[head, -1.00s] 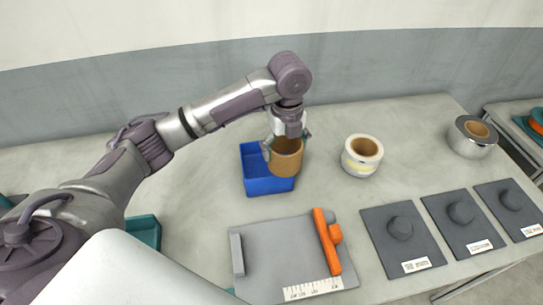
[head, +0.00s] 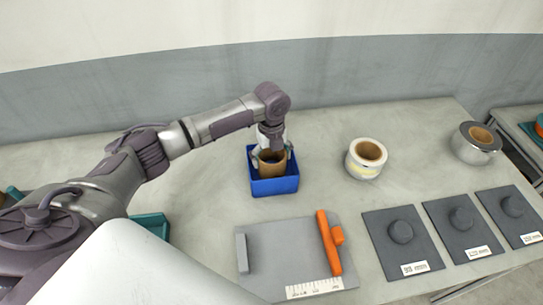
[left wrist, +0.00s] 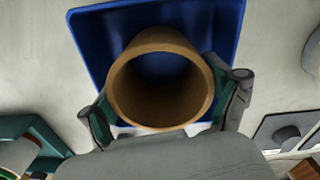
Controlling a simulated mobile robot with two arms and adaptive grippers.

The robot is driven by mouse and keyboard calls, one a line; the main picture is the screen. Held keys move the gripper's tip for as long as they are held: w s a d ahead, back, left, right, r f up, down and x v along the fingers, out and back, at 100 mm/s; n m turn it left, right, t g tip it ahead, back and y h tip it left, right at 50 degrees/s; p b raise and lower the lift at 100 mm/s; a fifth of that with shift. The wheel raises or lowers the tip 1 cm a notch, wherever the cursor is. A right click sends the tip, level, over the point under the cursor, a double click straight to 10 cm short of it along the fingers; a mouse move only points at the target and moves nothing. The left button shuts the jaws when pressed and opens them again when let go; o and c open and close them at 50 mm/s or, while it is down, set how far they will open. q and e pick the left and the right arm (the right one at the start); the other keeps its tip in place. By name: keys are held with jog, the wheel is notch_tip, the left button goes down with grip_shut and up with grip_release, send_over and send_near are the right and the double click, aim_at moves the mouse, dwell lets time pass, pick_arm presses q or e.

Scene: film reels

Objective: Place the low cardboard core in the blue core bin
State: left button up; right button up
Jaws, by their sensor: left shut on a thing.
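The low cardboard core (head: 271,168) is a short brown tube. It sits inside the blue core bin (head: 275,187), with its rim showing above the bin's front wall. My left gripper (head: 272,157) is shut on the core, one finger on each side. In the left wrist view the core (left wrist: 122,97) appears as a round open tube between the fingers of the left gripper (left wrist: 163,108), with the blue bin (left wrist: 222,20) around and behind it. I cannot tell whether the core touches the bin's floor. My right gripper is not in view.
A white-wrapped roll (head: 366,160) and a silver roll (head: 475,144) stand to the right. A grey board (head: 290,245) with an orange bar (head: 329,243) lies in front. Several dark pads with knobs (head: 402,245) line the front right. A teal tray (head: 152,226) is at the left.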

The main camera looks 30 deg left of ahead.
pick_arm(q)
jog(key=o, duration=0.9)
jog(key=shift+f, duration=0.1)
jog(key=shift+c, duration=0.2)
notch_tip(320, 180, up, 12)
jog(key=b, duration=0.2)
